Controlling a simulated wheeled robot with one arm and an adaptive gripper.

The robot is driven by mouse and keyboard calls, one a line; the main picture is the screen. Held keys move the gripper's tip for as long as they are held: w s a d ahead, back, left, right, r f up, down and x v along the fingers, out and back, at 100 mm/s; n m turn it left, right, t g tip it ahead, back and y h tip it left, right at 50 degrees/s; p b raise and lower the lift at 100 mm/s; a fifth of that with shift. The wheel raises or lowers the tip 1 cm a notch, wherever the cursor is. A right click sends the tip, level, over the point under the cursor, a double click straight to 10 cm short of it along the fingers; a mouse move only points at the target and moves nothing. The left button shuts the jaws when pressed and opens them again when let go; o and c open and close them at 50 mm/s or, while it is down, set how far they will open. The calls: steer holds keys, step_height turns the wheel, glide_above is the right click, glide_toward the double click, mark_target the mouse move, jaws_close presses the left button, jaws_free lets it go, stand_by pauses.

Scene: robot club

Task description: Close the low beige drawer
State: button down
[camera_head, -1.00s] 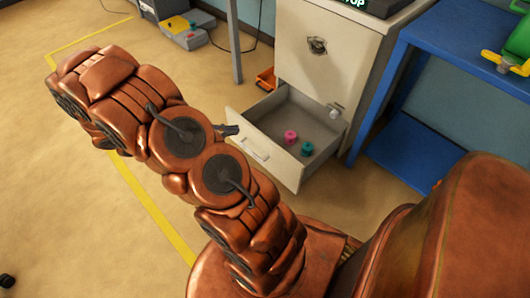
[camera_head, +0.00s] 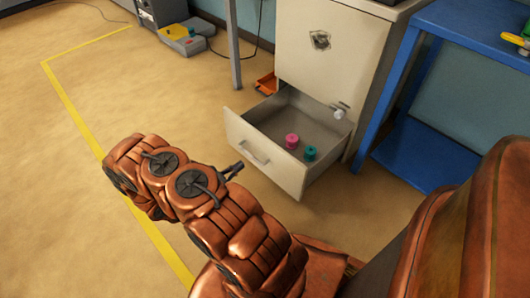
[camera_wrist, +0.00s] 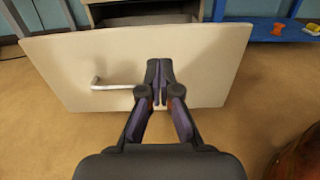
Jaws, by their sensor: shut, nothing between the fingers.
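The low beige drawer (camera_head: 262,158) is pulled out of the beige cabinet (camera_head: 325,50) in the head view. A pink spool (camera_head: 292,140) and a teal spool (camera_head: 310,153) lie inside it. In the wrist view the drawer front (camera_wrist: 210,65) fills the upper part, with the handle (camera_wrist: 112,84) left of my gripper (camera_wrist: 159,62). The fingers are shut and empty, pointing at the panel; I cannot tell whether they touch it.
A blue shelf unit (camera_head: 425,155) stands right of the cabinet. A grey table leg (camera_head: 233,45) and a small orange bin (camera_head: 265,84) are to its left. The floor (camera_head: 110,100) left of the drawer is clear, with yellow tape on it.

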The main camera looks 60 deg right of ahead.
steer(key=b, duration=0.4)
glide_toward(270, 145)
steer(key=x, duration=0.6)
steer(key=shift+d, duration=0.1)
steer(key=shift+s+d+r, duration=0.1)
steer(key=shift+d+r, duration=0.05)
steer(key=shift+d, duration=0.35)
